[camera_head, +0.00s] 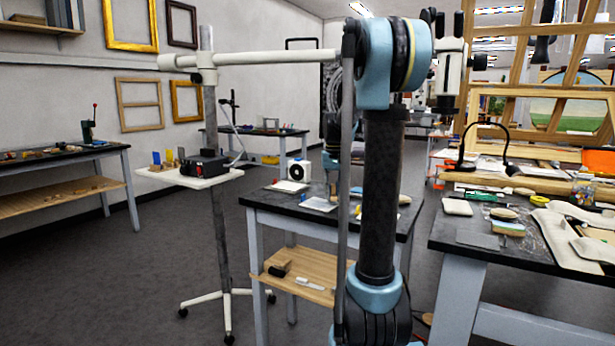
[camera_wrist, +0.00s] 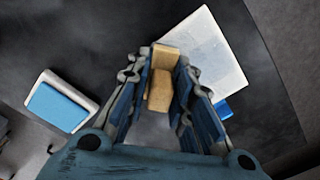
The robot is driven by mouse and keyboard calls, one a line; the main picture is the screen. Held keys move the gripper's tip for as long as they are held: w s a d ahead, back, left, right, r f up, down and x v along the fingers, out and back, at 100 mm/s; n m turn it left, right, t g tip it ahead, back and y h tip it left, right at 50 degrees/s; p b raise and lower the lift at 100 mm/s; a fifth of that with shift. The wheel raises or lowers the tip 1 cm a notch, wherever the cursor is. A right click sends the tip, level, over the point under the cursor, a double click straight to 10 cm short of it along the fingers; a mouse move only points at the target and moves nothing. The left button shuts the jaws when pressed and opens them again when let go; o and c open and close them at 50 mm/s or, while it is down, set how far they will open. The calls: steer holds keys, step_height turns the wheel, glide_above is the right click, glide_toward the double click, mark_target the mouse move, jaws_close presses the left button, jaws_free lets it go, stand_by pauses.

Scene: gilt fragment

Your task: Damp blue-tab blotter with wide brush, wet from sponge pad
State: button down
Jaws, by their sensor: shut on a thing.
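My gripper (camera_wrist: 163,62) is shut on a tan, wooden-looking piece, which I take to be the wide brush (camera_wrist: 160,88). Its bristles cannot be made out. The blotter (camera_wrist: 208,52), a pale sheet, lies on the dark tabletop just beyond and right of the fingertips. Its blue tab (camera_wrist: 224,109) shows beside my right finger. The brush overlaps the sheet's left edge in the wrist view; I cannot tell if they touch. The sponge pad (camera_wrist: 60,106), blue in a white tray, lies left of my gripper. In the head view my arm partly hides the gripper and the work table.
The work table (camera_head: 262,203) has a wooden lower shelf (camera_head: 318,275). A white stand tray (camera_head: 182,178) with a black device stands to its left. A cluttered bench (camera_head: 450,238) stands at right. Open floor (camera_head: 90,280) lies at front left.

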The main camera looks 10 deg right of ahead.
steer(key=shift+w+d+f, duration=0.1)
steer(key=shift+w+d, duration=0.2)
steer(key=shift+d, duration=0.05)
steer(key=shift+w+r, duration=0.1)
steer(key=shift+r, duration=3.65)
